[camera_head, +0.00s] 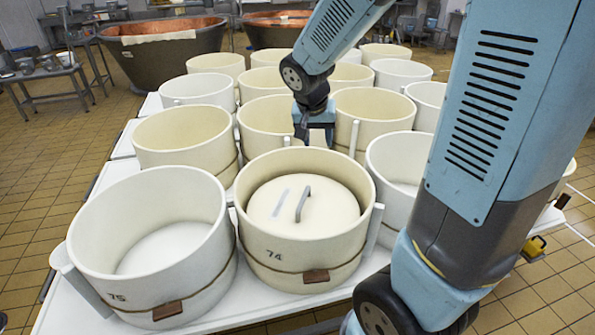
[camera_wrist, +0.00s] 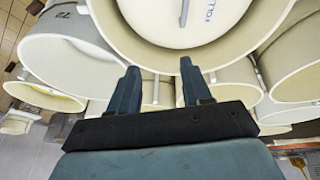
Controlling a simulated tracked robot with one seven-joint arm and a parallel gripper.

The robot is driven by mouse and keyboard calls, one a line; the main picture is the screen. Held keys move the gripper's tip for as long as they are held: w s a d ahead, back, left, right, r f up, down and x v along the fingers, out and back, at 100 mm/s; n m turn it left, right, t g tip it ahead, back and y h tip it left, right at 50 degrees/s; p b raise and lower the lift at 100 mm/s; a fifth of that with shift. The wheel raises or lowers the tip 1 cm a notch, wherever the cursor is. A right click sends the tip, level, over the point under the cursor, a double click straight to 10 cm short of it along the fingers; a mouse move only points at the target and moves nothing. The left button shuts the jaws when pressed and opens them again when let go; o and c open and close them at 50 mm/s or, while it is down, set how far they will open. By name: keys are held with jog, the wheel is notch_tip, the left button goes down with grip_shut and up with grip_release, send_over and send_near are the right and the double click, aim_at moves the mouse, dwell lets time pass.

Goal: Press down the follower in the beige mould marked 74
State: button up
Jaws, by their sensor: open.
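The beige mould marked 74 (camera_head: 300,262) stands at the front middle of the white table. Its follower (camera_head: 318,207), a round cream disc with a grey bar handle (camera_head: 303,204), lies inside, below the rim. My gripper (camera_head: 315,136) is above and behind this mould in the head view, pointing down, empty, fingers apart. In the wrist view my gripper (camera_wrist: 158,75) shows two dark fingers spread wide. Ahead of them is a mould (camera_wrist: 120,40) holding a cream follower (camera_wrist: 170,15) with a grey handle (camera_wrist: 184,12) and partly cut-off lettering. The fingers touch nothing that I can see.
A white mould marked 75 (camera_head: 150,245) stands empty close on the left. Another white mould (camera_head: 399,165) stands on the right, partly behind my arm. Several more beige and white moulds crowd the table behind. Copper vats (camera_head: 165,50) stand farther back on the tiled floor.

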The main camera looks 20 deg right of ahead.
jog(key=m+h, duration=0.1)
jog(key=h, duration=0.1)
send_near(305, 191)
jog(key=shift+g, duration=0.3)
jog(key=x, duration=1.1)
jog(key=shift+w, duration=0.2)
grip_shut()
dwell(0.9)
jog(key=shift+s+a+f, duration=0.1)
jog(key=shift+s+f, duration=0.05)
jog(key=shift+s, duration=0.05)
dwell(1.3)
dwell(0.5)
jog(key=shift+o, duration=0.4)
grip_release()
jog(key=shift+w, duration=0.15)
jog(key=shift+r, duration=0.2)
